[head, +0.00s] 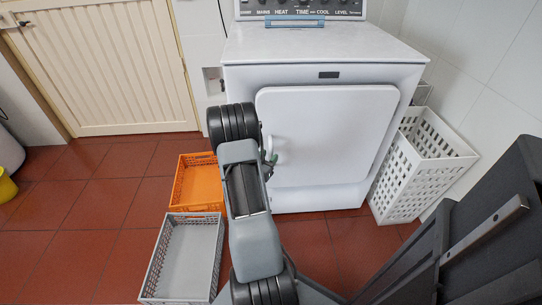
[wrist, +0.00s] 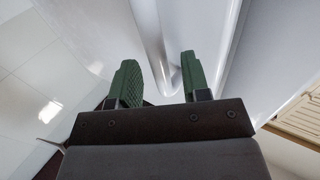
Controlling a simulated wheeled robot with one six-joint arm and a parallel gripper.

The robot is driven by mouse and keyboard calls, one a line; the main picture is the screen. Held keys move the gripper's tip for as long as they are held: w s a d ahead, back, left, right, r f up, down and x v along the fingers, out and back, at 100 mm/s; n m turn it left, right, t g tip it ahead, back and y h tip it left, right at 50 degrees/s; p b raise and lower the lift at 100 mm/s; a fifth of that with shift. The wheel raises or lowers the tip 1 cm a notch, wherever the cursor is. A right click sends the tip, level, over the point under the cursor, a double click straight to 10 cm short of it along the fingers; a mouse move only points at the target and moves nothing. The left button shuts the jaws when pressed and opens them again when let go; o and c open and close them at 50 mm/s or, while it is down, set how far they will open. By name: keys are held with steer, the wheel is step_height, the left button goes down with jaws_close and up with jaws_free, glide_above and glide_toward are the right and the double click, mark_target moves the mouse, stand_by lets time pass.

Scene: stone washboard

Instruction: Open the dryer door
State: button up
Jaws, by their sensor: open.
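The white dryer (head: 320,52) stands against the back wall. Its front door (head: 330,130) looks closed, flush with the front. The white door handle (head: 270,146) is near the door's left edge, partly hidden behind my arm. My gripper (head: 271,160) is at the handle, and only bits of its green fingers show in the head view. In the wrist view, my gripper (wrist: 158,66) has its two green fingers apart, with the handle (wrist: 152,40) running between them. A gap shows on each side of the handle, and neither finger clearly touches it.
An orange crate (head: 183,207) and a grey crate (head: 158,292) sit on the red tiled floor left of my arm. A white perforated basket (head: 428,155) stands right of the dryer. Floor toward the wooden door (head: 108,65) is clear.

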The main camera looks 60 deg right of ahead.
steer(key=shift+d, duration=1)
jaws_close()
